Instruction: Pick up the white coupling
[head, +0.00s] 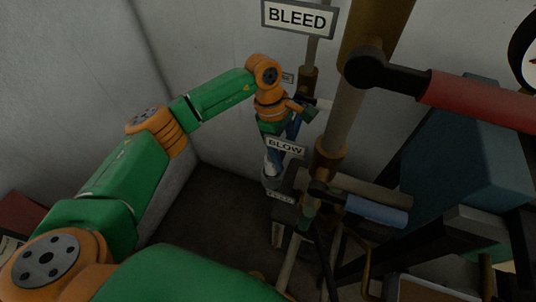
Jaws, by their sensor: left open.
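My left arm reaches in from the left, and its small far end with the left gripper (309,112) is beside the pipes below the BLEED sign. The gripper is open; its fingers are small and dark in this view. A small pale upright cylinder (272,164) stands below my wrist, left of the BLOW sign, and may be the white coupling; I cannot tell for sure. The gripper appears apart from it, above and to the right. My right gripper is not in view.
The BLEED sign (297,18) and BLOW sign (285,147) hang by the pipes. A red handle (480,102) and a blue handle (376,210) stick out to the right. A blue-grey box (465,155) fills the right. Bare wall is at the left.

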